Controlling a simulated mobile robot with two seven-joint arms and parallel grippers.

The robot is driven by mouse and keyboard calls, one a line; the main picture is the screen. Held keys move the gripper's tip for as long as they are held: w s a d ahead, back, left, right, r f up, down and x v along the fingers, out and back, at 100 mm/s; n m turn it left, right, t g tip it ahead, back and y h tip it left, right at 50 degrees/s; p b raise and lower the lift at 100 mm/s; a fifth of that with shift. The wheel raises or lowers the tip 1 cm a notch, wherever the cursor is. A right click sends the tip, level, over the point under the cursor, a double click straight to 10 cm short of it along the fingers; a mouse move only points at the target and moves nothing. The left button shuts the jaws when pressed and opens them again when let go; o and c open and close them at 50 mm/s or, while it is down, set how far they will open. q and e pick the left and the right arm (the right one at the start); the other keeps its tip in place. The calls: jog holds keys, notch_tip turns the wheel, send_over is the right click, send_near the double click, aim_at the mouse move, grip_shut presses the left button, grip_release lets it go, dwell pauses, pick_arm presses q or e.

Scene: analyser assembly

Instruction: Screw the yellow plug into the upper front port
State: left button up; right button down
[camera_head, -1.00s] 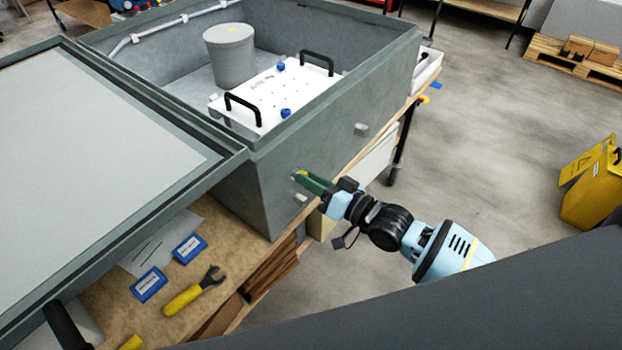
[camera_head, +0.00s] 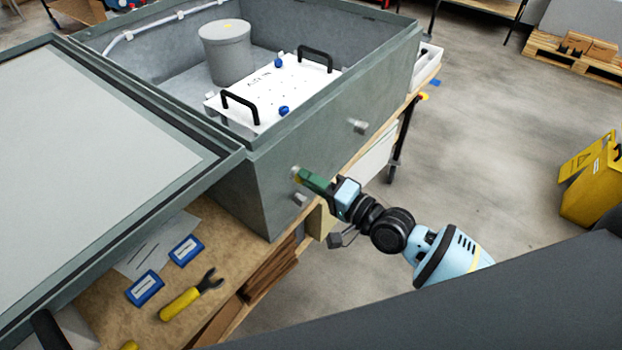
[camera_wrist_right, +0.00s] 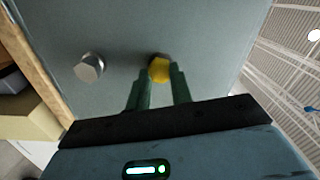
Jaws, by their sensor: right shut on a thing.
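The grey analyser box (camera_head: 262,190) stands on the workbench with its lid open to the left. My right gripper (camera_head: 302,175) is at the box's front wall, at the upper front port. Its green fingers are shut on the yellow plug (camera_wrist_right: 159,69), which sits against the wall between the fingertips in the right wrist view. The port opening is hidden behind the plug. A metal hex fitting (camera_wrist_right: 89,67) sits beside the plug and shows below it in the head view (camera_head: 300,199). My left gripper is not in view.
Another fitting (camera_head: 358,126) sticks out farther right on the front wall. A yellow-handled wrench (camera_head: 190,294) and two blue boxes (camera_head: 145,288) lie on the bench (camera_head: 225,243). Inside the box are a grey cylinder (camera_head: 228,55) and a white handled panel (camera_head: 270,90).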

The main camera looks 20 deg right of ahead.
jog(key=shift+s+f, duration=0.1)
jog(key=shift+f, duration=0.35)
jog(key=c, duration=1.3)
grip_release()
jog(key=shift+r, duration=0.1)
jog(key=shift+o, duration=0.3)
jog(key=shift+r, duration=0.15)
jog(key=v, duration=0.6)
jog(key=shift+s+d+r, duration=0.25)
jog(key=shift+d, duration=0.1)
jog(key=s+d+f+n+g+h, duration=0.2)
jog(key=s+f+n+h, duration=0.2)
jog(key=s+f, duration=0.8)
jog(key=s+d+f+n+g+h, duration=0.2)
jog(key=s+f+n+h, duration=0.3)
jog(key=s+f, duration=0.7)
jog(key=shift+g, duration=0.7)
